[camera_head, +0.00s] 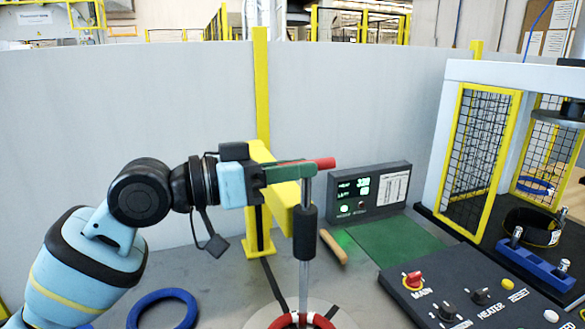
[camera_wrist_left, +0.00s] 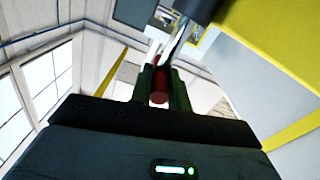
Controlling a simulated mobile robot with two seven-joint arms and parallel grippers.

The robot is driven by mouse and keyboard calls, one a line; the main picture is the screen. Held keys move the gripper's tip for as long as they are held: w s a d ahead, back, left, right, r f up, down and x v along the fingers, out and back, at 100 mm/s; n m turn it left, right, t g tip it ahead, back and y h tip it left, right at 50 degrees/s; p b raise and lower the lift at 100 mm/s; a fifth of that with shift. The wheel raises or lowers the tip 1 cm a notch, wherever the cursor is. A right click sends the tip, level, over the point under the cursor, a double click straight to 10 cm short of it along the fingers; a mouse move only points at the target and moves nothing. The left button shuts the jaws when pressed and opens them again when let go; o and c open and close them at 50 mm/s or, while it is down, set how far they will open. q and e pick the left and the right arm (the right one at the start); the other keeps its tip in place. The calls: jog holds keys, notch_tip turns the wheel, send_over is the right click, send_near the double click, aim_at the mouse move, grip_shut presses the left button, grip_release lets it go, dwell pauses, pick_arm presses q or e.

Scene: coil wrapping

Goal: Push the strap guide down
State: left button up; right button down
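The strap guide (camera_head: 306,219) is an upright metal rod with a black sleeve and a red handle (camera_head: 321,164) pointing right at its top. Its lower end reaches down to a red ring (camera_head: 285,321) at the bottom edge. My left gripper (camera_head: 292,172) comes in level from the left at the rod's top, its fingers along the handle. In the left wrist view the red handle (camera_wrist_left: 158,98) lies between the two fingers, which look closed around it. My right gripper is not in view.
A yellow post (camera_head: 262,90) with a yellow arm stands behind my gripper. A blue ring (camera_head: 163,309) lies at the lower left. A display box (camera_head: 370,190), a green mat (camera_head: 399,240), a control panel (camera_head: 470,290) and a caged press (camera_head: 480,140) are to the right.

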pick_arm(q)
grip_shut()
